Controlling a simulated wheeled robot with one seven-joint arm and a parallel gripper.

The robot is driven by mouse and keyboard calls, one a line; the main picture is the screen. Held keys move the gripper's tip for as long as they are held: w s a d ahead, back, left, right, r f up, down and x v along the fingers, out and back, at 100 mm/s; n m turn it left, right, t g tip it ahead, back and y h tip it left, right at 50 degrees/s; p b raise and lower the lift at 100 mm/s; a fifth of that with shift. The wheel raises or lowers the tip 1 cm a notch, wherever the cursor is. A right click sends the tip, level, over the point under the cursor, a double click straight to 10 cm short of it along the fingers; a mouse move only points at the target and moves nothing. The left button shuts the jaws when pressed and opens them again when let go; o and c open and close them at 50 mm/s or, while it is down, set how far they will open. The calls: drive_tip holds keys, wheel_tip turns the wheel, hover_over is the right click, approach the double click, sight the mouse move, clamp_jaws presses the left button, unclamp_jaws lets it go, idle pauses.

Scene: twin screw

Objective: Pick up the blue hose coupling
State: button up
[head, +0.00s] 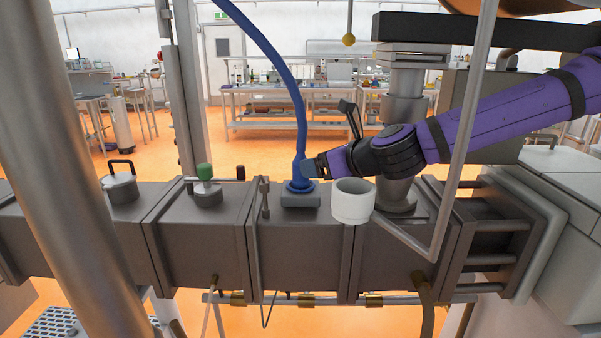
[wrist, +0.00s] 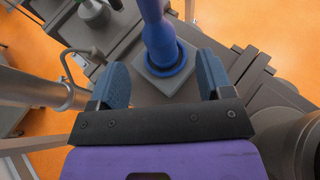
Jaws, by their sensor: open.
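The blue hose coupling (head: 300,184) sits on a square grey port on top of the metal barrel, with a blue hose (head: 283,70) rising from it. The coupling also shows in the wrist view (wrist: 167,55), just ahead of my gripper and roughly between the lines of its fingers. My gripper (head: 309,168) comes in from the right at coupling height. In the wrist view my gripper (wrist: 160,82) has its two blue fingers spread apart with nothing between them. In the head view the fingertips are partly hidden close to the hose, so contact is unclear there.
A white cup-like cylinder (head: 353,201) stands just right of the coupling, below my arm. A grey bent pipe (head: 455,150) crosses in front of my arm. A green-topped valve (head: 204,180) and a lidded pot (head: 121,182) are to the left. A thick post (head: 65,150) stands at left.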

drive_tip(key=shift+x, duration=3.45)
drive_tip(key=shift+r, duration=0.1)
drive_tip(key=c, duration=1.1)
